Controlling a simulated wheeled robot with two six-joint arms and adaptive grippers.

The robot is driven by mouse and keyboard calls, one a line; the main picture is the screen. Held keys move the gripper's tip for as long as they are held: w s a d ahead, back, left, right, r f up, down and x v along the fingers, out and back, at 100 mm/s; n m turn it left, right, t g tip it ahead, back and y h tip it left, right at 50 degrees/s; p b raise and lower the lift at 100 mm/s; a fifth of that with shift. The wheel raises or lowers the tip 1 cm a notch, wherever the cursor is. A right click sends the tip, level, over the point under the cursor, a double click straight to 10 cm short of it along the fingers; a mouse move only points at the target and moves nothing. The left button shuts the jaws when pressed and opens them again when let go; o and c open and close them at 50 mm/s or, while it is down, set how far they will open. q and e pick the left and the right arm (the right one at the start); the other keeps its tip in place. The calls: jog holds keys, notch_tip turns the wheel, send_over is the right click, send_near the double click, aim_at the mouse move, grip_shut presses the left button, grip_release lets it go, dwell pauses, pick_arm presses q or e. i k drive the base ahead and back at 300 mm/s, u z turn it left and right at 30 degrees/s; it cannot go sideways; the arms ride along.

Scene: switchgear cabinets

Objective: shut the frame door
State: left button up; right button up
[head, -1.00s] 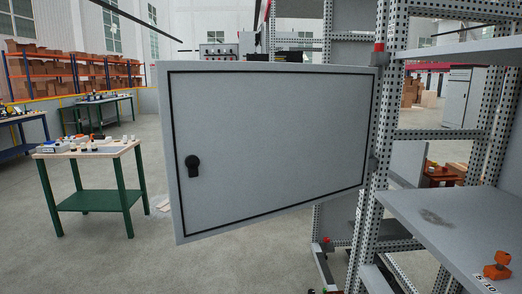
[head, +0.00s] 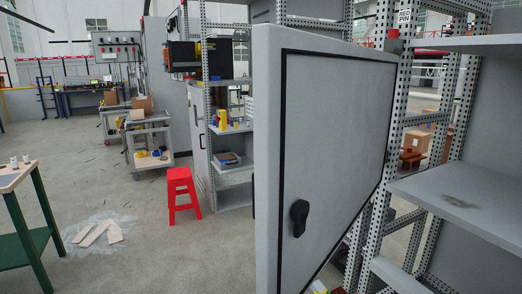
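The frame door (head: 337,150) is a grey panel with a black seal line around its inner face. It stands open, hinged on the perforated metal frame (head: 385,130) at its right. Its free edge points toward me at the left. A black handle (head: 299,217) sits low near the free edge. Neither of my grippers is in the head view, and nothing touches the visible side of the door.
A grey shelf (head: 465,196) fills the right side of the frame. A red stool (head: 182,194), a grey cart (head: 150,143) and a green-legged table (head: 30,225) stand at left. Boards (head: 98,232) lie on the floor.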

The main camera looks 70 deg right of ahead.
aim_at(323, 105)
jog(key=i, duration=1.4)
jog(key=z, duration=3.95)
jog(key=i, duration=0.15)
jog(key=z, duration=0.1)
